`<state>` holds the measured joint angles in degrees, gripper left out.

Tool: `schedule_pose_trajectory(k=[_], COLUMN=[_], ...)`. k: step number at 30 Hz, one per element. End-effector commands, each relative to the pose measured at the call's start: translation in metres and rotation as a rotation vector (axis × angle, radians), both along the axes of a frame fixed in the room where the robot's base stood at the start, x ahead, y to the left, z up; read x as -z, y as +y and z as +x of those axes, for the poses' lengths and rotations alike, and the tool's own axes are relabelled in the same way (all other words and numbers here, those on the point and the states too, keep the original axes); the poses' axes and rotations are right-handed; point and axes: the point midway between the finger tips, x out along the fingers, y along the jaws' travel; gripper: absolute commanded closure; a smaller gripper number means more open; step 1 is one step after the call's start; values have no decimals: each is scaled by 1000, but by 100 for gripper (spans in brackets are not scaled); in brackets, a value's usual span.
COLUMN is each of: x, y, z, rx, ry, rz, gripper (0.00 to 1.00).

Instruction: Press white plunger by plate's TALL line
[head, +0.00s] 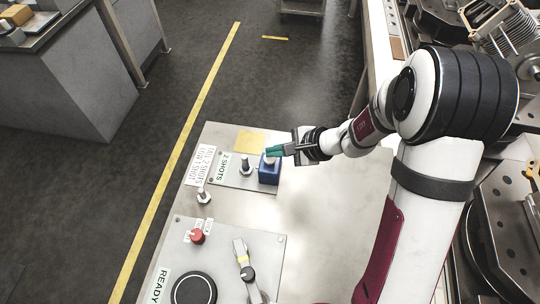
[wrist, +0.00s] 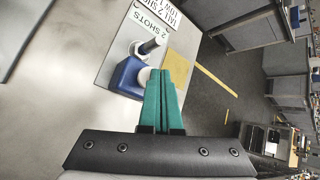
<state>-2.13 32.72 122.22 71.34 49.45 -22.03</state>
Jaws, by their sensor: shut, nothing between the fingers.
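A blue block (head: 268,175) with a white plunger (head: 269,160) on top stands at the right end of a small grey plate (head: 231,181). The plate's label reads "2 SHOTS" (head: 222,168); a white card (head: 200,165) left of it has a TALL line and a LOW line. My gripper (head: 270,152) is shut and empty, its teal fingers at the plunger's top. In the wrist view the fingertips (wrist: 161,72) lie beside the white plunger (wrist: 144,77) and partly cover the blue block (wrist: 126,78). I cannot tell whether they touch.
A dark-capped metal post (head: 246,165) stands left of the block. A yellow square (head: 250,143) lies behind. Another small post (head: 204,196) stands at the table's left edge. A front plate (head: 225,262) carries a red knob (head: 197,236), a toggle clamp (head: 243,258) and a black disc (head: 194,290).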

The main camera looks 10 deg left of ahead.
Motion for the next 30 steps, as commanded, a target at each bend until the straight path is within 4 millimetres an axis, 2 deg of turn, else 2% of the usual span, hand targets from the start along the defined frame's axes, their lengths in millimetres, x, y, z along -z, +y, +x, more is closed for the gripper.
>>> schedule_pose_trajectory(k=[5,14,30], x=[-10,-12,-59], y=[0,0,0], z=[0,0,0], rx=[1,1,0], ry=[-1,1,-1], rz=[0,0,0], gripper=[100,100,100])
